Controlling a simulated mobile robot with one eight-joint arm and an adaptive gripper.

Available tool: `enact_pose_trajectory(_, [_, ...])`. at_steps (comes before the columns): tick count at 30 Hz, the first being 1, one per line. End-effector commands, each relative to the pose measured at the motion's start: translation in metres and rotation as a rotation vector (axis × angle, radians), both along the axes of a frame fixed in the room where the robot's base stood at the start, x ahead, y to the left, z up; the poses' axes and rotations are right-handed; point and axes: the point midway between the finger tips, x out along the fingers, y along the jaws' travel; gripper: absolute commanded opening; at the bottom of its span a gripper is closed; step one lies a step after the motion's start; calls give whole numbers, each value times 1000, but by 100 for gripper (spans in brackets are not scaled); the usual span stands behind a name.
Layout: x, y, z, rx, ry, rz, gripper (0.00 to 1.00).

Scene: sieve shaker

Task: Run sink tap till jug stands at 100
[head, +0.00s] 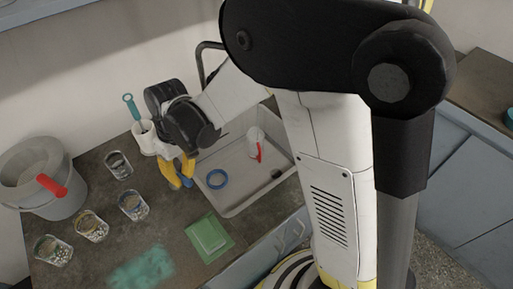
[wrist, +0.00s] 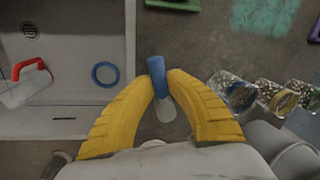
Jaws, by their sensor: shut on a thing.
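The clear jug (head: 255,138) with a red handle is inside the pale sink (head: 240,208). It also shows at the left of the wrist view (wrist: 22,90); its water level cannot be read. My gripper (head: 181,176) is beside the sink's left wall in the head view. In the wrist view its yellow fingers (wrist: 160,84) are shut on a blue handle (wrist: 156,68) with a pale part below it. I cannot tell for sure whether this belongs to the tap. A dark curved pipe (head: 201,52), probably the tap spout, rises behind the sink, partly hidden by my arm.
A blue ring (head: 217,179) lies in the sink near a dark drain (head: 277,173). Several small containers (head: 92,227) and a grey bucket (head: 62,200) with a red handle stand at left. A green tray (head: 209,238) lies in front of the sink. White holders (head: 146,142) stand behind my gripper.

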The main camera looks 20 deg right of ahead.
Motion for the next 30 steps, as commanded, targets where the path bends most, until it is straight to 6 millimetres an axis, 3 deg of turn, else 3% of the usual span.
enact_pose_trajectory(14, [0, 0, 0, 0, 0, -3, 0])
enact_pose_trajectory(24, [-6, 13, -1, -1, 0, -273, 0])
enact_pose_trajectory(30, [-6, 14, 0, 0, 0, -316, 0])
